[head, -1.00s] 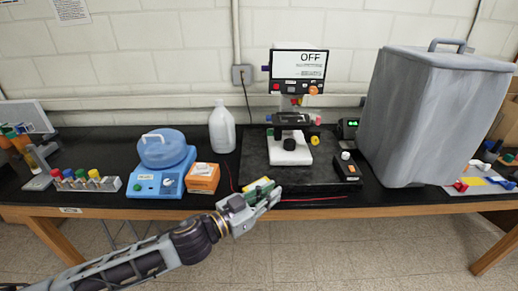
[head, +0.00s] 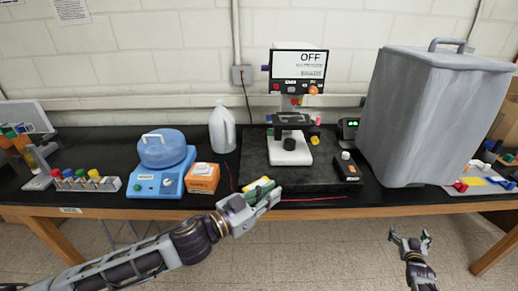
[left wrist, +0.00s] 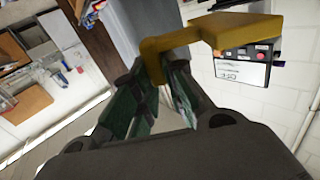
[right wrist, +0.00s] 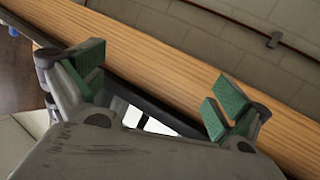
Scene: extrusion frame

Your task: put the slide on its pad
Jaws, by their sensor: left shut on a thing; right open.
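My left gripper (head: 268,194) is shut on a yellow piece (head: 258,184) at the table's front edge, left of centre. In the left wrist view the piece (left wrist: 215,35) is ochre and bent, with one end between the fingers (left wrist: 163,90). It looks like the slide, but I cannot confirm this. My right gripper (head: 410,236) is open and empty in front of the table, low on the right; its spread fingers also show in the right wrist view (right wrist: 158,82).
A microscope (head: 290,125) with an OFF screen stands on a dark slab (head: 255,160). An orange box (head: 203,178), blue-lidded device (head: 160,165), jug (head: 222,128) and tube rack (head: 85,182) stand left. The front strip is mostly clear.

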